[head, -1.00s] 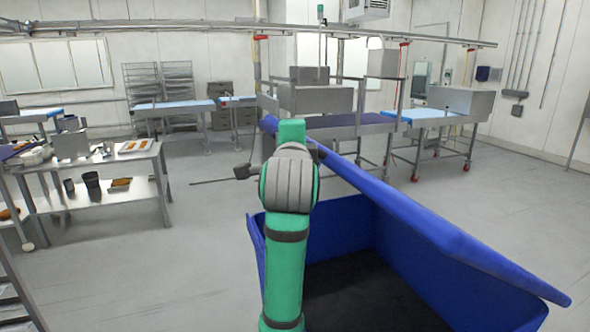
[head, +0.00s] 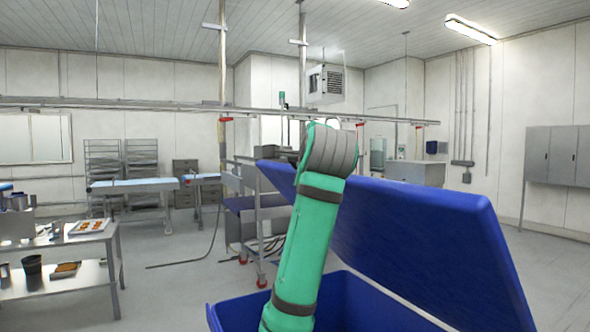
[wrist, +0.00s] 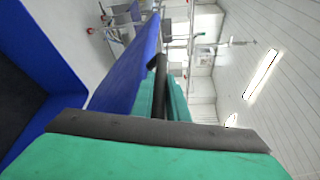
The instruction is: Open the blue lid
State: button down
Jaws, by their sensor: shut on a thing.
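The blue lid (head: 425,245) stands raised and tilted over the blue bin (head: 360,302) in the head view, its broad face towards me. It also shows in the wrist view (wrist: 128,72) as a slanted blue panel. The bin is open below it, and the wrist view shows its blue wall (wrist: 42,40) and dark inside. My gripper (wrist: 156,64) is shut on the lid's edge in the wrist view. In the head view my green arm hides the gripper and part of the lid.
A steel table (head: 65,250) with trays and tubs stands at the left. Blue-topped tables (head: 135,186) and a conveyor frame stand behind the bin. Grey cabinets (head: 558,155) hang on the right wall. Open floor lies between the left table and the bin.

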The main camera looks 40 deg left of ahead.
jog(key=shift+a+r, duration=0.15)
jog(key=shift+r, duration=0.1)
jog(key=c, duration=2)
grip_release()
jog(key=shift+f, duration=0.1)
jog(key=v, duration=1.1)
jog(key=shift+w+f, duration=0.1)
jog(key=shift+f, duration=0.05)
